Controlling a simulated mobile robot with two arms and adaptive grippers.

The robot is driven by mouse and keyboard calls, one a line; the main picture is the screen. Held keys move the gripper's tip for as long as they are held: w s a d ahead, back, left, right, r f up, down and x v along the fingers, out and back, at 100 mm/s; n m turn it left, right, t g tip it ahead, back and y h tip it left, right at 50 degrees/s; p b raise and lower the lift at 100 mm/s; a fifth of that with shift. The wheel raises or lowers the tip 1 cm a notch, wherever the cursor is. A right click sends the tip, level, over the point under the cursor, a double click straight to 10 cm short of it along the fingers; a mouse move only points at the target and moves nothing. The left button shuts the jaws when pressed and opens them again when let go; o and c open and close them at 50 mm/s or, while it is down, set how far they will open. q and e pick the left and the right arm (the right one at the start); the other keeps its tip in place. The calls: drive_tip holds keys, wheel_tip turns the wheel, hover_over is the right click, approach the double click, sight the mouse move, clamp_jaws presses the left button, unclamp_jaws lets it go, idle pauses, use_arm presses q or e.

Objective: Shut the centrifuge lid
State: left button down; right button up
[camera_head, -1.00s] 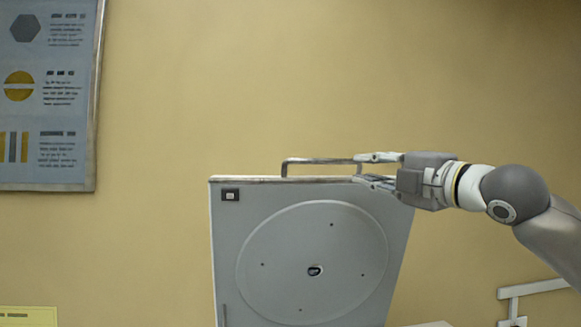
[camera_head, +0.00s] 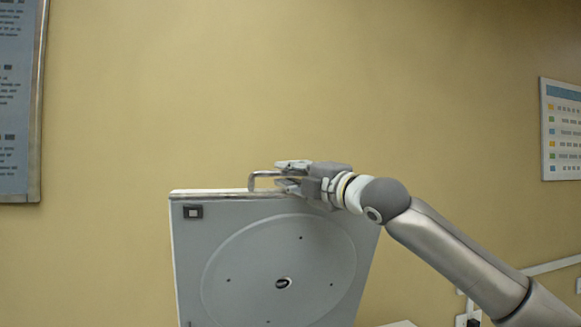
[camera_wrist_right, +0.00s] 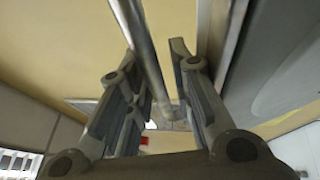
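The centrifuge lid (camera_head: 190,270) stands raised in the head view, its grey inner face with a round disc towards me. A metal bar handle (camera_head: 262,175) rises from its top edge. My right gripper (camera_head: 279,173) comes in from the right and overlaps the right part of the handle. In the right wrist view the handle (camera_wrist_right: 146,60) runs between the two spread fingers of the right gripper (camera_wrist_right: 152,62), with gaps beside it. The lid (camera_wrist_right: 275,65) shows at the right there. The centrifuge body is out of the head view. My left gripper is not in view.
A plain yellow wall is behind the lid. A poster (camera_head: 15,110) hangs at the left and a chart (camera_head: 563,130) at the right. A white rail (camera_head: 553,267) shows low on the right. The space above the lid is clear.

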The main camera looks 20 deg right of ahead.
drive_tip(key=shift+r, duration=0.1)
drive_tip(key=shift+s+d, duration=0.1)
drive_tip(key=shift+d, duration=0.05)
drive_tip(key=shift+c, duration=0.3)
clamp_jaws()
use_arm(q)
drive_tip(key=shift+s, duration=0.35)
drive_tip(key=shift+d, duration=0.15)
